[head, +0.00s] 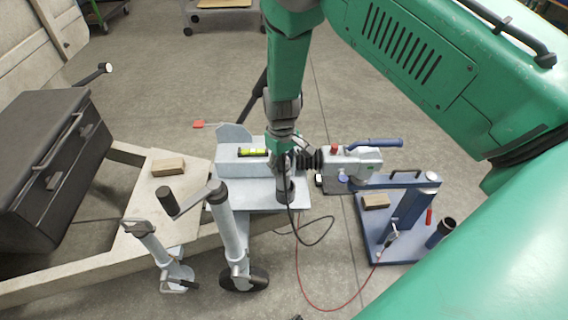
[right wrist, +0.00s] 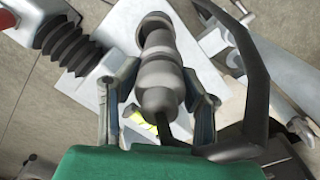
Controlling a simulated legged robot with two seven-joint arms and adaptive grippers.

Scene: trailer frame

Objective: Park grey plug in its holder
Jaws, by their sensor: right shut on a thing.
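The grey plug (right wrist: 160,72) sits between the two fingers of my right gripper (right wrist: 162,90) in the right wrist view, with a finger on each side of it. A dark cable runs from its near end. In the head view my right gripper (head: 283,150) points down over the pale metal plate of the trailer drawbar. A dark grey cylinder (head: 285,188) stands below it there; I cannot tell whether it is the plug's end or the holder. The holder is not clearly distinguishable, and I cannot tell whether the plug touches it. My left gripper is not in view.
The coupling head with black bellows (head: 312,160) and blue handle (head: 372,143) is close right of the gripper. A yellow level (head: 252,153) lies left. The jockey wheel (head: 235,245) and blue stand (head: 400,215) are nearer. A black cable (head: 322,240) loops beside the plate.

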